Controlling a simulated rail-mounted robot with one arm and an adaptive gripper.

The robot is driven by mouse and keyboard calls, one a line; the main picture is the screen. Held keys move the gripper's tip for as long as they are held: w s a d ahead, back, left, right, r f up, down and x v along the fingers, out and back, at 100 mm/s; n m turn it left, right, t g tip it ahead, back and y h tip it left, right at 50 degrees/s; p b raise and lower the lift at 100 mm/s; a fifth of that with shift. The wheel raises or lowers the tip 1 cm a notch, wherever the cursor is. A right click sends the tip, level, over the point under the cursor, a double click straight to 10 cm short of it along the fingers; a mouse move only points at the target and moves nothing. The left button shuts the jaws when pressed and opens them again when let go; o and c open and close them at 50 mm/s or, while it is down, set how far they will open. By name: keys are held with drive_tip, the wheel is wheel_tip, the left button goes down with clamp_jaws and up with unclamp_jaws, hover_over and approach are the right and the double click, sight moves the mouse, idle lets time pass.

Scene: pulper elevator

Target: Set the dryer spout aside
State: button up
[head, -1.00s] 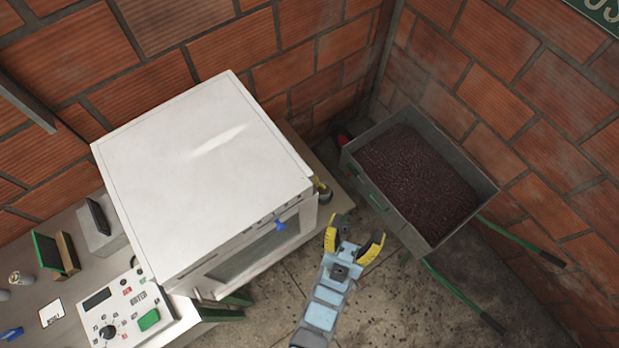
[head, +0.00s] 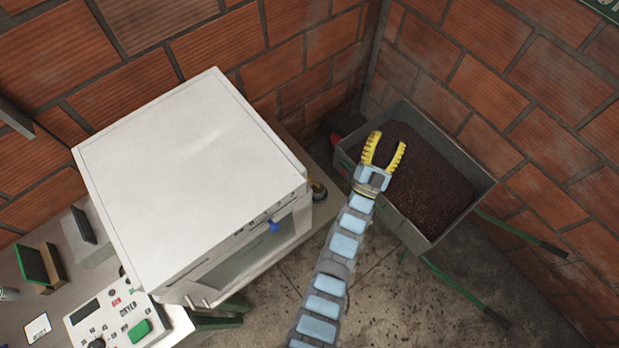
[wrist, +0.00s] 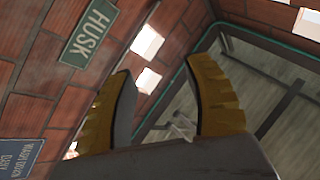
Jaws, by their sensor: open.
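My gripper (head: 389,140) is open, with nothing between its yellow fingers. In the head view it overlaps the left part of the cart of dark red-brown material; I cannot tell its height above it. The open fingers also show in the wrist view (wrist: 158,70), pointing at the upper wall and roof. The white dryer (head: 190,180) stands to the left, with a small blue part (head: 273,226) on its front. I cannot make out a piece that is clearly the dryer spout.
The green-handled cart (head: 458,212) stands in the brick corner. The control panel (head: 112,312), labelled DRYER, is at lower left. A small round yellow-and-dark item (head: 318,190) sits beside the dryer. A HUSK sign (wrist: 90,33) hangs on the wall. Bare floor lies in front of the cart.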

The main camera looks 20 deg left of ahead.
drive_tip(key=w+a+f+m+g+y+b, duration=0.1)
drive_tip(key=w+f+m+g+b, duration=0.35)
drive_tip(key=w+f, duration=0.95)
drive_tip(key=w+a+f+g+y, duration=0.1)
drive_tip(key=w+a+f+g, duration=0.1)
drive_tip(key=w+f+g, duration=0.25)
drive_tip(key=m+g+y+b, duration=0.5)
drive_tip(key=g+b, duration=0.3)
drive_tip(key=g, duration=0.8)
approach(309, 177)
drive_tip(key=shift+x, duration=2.85)
drive_tip(key=shift+b+x, duration=0.4)
drive_tip(key=shift+x, duration=1.5)
